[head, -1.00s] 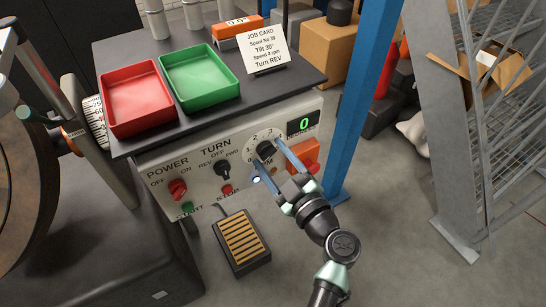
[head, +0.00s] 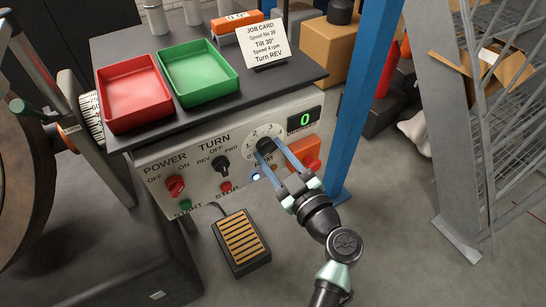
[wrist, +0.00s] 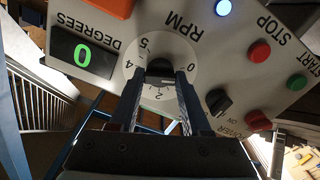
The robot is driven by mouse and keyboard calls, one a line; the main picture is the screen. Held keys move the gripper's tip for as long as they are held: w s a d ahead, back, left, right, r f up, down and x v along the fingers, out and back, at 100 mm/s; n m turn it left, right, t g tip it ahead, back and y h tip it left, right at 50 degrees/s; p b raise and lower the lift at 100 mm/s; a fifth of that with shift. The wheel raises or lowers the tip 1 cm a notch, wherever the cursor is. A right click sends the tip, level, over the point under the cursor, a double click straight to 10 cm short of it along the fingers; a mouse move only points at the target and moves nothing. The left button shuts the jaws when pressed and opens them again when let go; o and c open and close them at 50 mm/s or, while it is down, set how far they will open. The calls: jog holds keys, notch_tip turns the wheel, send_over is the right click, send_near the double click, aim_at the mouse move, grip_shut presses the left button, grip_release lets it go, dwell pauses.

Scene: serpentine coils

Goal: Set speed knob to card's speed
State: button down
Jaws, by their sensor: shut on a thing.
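The job card (head: 266,45) stands on the panel's top and reads Spool No 38, Tilt 30°, Speed 4 rpm, Turn REV. The black speed knob (head: 264,144) sits on a white dial marked RPM on the panel's sloping front. My gripper (head: 269,150) is shut on this knob, with one finger on either side. In the wrist view the knob (wrist: 160,66) shows between the fingertips (wrist: 158,80), with dial numbers around it, upside down. The fingers hide part of the dial, and I cannot tell which number the knob points to.
The green display (head: 305,120) reads 0. The turn knob (head: 221,164), the red power knob (head: 175,186) and the red stop button (head: 226,187) are left of my gripper. A red tray (head: 134,92) and green tray (head: 199,74) sit on top. A blue post (head: 370,90) stands right.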

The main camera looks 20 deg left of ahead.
jog(key=m+b, duration=0.1)
jog(key=m, duration=0.3)
jog(key=shift+f+b, duration=0.1)
jog(key=shift+b, duration=0.3)
jog(key=m, duration=0.9)
jog(key=shift+m+p, duration=0.3)
jog(key=shift+p, duration=0.05)
jog(key=m+p, duration=0.1)
jog(key=m, duration=0.3)
jog(key=shift+r+m+p, duration=0.2)
jog(key=shift+m+p, duration=0.1)
jog(key=shift+p, duration=0.05)
jog(key=m+p, duration=0.2)
jog(key=m, duration=0.2)
jog(key=shift+m, duration=0.3)
jog(key=m+p, duration=0.3)
jog(key=m, duration=0.2)
jog(key=shift+s, duration=0.1)
jog(key=m+p, duration=0.3)
jog(key=m, duration=0.2)
jog(key=shift+m+p, duration=0.3)
jog(key=shift+m, duration=0.1)
jog(key=shift+m+p, duration=0.95)
jog(key=shift+m, duration=0.85)
jog(key=shift+f, duration=0.1)
